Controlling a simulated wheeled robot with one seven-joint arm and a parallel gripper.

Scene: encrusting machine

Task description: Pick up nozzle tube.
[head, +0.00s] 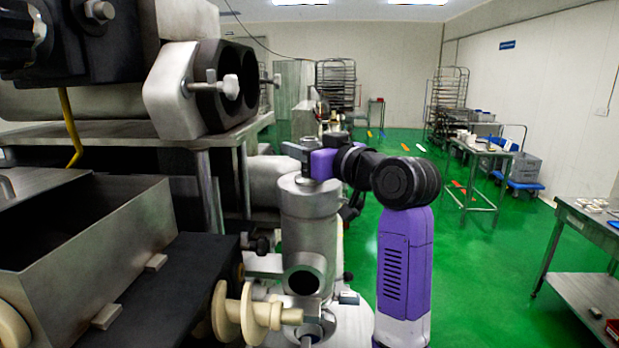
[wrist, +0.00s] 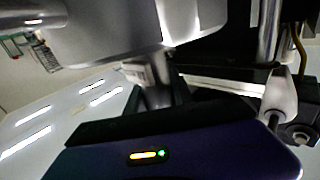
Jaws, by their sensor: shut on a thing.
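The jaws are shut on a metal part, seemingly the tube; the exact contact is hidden.
The encrusting machine (head: 120,140) fills the left, with an open steel hopper (head: 95,235) and a cream roller (head: 240,312) close to the tube. A steel table (head: 590,222) stands at right. Green floor lies clear between it and my arm.

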